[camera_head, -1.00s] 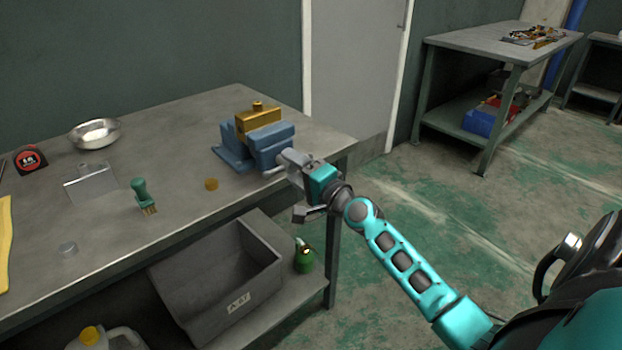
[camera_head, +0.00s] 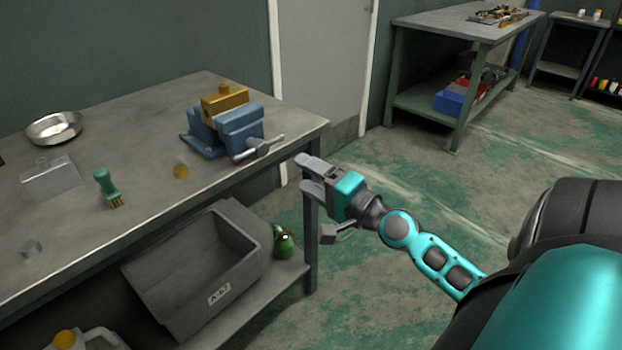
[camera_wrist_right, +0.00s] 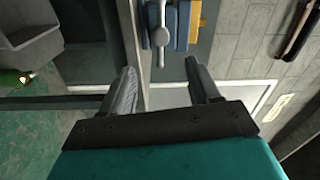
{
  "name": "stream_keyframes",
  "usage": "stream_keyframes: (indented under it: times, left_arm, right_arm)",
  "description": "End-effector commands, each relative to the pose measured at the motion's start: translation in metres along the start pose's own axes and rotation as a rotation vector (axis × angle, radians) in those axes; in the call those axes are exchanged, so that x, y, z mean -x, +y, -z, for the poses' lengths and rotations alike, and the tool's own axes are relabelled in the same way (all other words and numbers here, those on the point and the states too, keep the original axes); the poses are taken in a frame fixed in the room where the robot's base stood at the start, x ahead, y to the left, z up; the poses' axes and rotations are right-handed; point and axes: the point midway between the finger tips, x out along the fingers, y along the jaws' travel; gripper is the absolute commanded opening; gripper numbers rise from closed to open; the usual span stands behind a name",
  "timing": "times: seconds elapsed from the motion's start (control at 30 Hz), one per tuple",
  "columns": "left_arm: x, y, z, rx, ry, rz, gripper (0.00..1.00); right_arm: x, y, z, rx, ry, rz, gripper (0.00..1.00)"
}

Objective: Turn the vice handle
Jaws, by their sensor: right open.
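The blue vice (camera_head: 232,125) stands near the right end of the workbench, with a brass-coloured block (camera_head: 224,103) clamped in its jaws. Its grey vice handle (camera_head: 258,149) is a bar across the front screw, slanting in the head view. In the right wrist view the handle (camera_wrist_right: 161,35) lies beyond the fingers, at the top. My right gripper (camera_head: 305,174) is open and empty, off the bench's front edge, to the right of the handle and apart from it. In the right wrist view its two fingers (camera_wrist_right: 158,88) are spread wide. My left gripper is out of view.
A grey crate (camera_head: 190,270) and a green bottle (camera_head: 284,244) sit on the lower shelf. Open floor lies right of the bench.

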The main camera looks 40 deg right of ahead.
Motion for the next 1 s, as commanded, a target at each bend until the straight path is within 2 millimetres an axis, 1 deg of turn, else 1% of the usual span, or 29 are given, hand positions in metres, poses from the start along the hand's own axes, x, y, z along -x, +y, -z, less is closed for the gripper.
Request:
stream_keyframes:
  times: [0.2,0.23,0.3,0.37,0.47,0.57,0.7,0.87,1.0]
  left_arm:
    - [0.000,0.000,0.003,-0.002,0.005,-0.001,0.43]
    - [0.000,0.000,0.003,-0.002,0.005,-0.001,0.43]
    - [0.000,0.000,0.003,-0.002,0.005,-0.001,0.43]
    - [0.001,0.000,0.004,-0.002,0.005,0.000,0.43]
    - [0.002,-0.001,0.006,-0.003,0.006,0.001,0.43]
    - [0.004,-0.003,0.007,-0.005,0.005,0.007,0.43]
    - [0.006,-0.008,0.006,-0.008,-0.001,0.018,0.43]
    - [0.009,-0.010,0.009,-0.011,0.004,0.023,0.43]
    - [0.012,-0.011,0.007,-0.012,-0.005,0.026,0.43]
  right_arm:
    - [0.000,0.000,0.000,0.000,0.000,0.000,0.61]
    - [0.000,0.000,0.000,0.000,0.000,0.000,0.63]
    - [0.000,0.000,0.000,0.010,0.001,-0.001,0.63]
    - [0.000,0.000,0.001,0.044,0.004,-0.005,0.63]
    - [-0.002,0.001,0.004,0.171,0.013,-0.019,0.63]
    - [-0.004,0.002,0.007,0.384,0.026,-0.035,0.63]
    - [-0.007,0.002,0.013,0.736,0.039,-0.053,0.63]
    - [-0.010,-0.001,0.015,1.140,0.037,-0.058,0.63]
    - [-0.013,-0.004,0.013,1.492,0.025,-0.045,0.63]
